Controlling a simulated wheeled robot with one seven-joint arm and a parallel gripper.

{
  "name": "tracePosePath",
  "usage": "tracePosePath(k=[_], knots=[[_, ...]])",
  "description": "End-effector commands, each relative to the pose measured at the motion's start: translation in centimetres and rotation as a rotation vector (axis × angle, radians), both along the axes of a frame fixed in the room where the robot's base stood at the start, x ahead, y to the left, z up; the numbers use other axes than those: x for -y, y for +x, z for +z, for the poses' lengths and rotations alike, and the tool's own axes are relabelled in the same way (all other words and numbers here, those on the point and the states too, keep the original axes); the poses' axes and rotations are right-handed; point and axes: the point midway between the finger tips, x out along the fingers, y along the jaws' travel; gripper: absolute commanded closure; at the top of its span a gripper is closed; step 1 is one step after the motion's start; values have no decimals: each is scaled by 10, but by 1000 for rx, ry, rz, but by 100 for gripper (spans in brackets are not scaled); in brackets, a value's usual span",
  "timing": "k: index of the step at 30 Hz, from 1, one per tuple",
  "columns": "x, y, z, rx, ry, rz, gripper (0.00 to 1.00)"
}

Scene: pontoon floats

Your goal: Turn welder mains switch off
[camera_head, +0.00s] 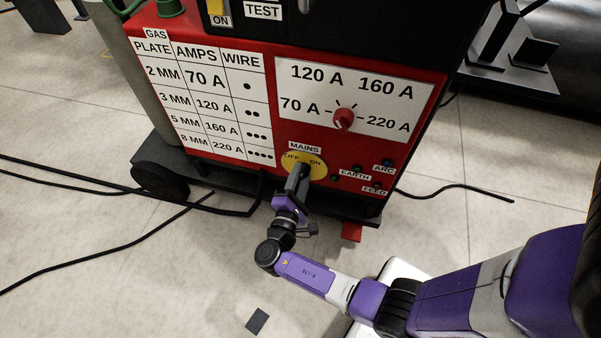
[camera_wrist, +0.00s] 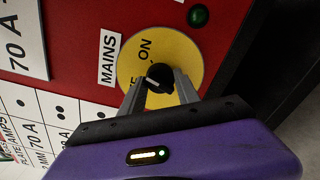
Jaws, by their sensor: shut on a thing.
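The red welder (camera_head: 265,165) carries a MAINS label (camera_head: 304,147) above a round yellow plate (camera_head: 318,172) marked OFF on the left and ON on the right. In the wrist view the yellow plate (camera_wrist: 187,57) shows ON clearly, while OFF is mostly covered. The black mains switch knob (camera_wrist: 161,78) sits on this plate, with a short white mark on its left side in that view. I cannot tell exactly which word the mark points to. My gripper (camera_head: 298,178) is shut on the knob, one finger on each side (camera_wrist: 160,92).
A red amps knob (camera_head: 343,118) sits higher on the panel. Small lamps marked ARC, EARTH and FEED (camera_head: 377,185) are right of the switch. A green lamp (camera_wrist: 198,16) shows close by. Black cables (camera_head: 110,245) lie on the floor at left.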

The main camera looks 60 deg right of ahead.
Motion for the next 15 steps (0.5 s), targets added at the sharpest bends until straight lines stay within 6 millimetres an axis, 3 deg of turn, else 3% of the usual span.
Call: tracePosePath(k=[15], knots=[[-1,0,2,-466,-168,3,100]])
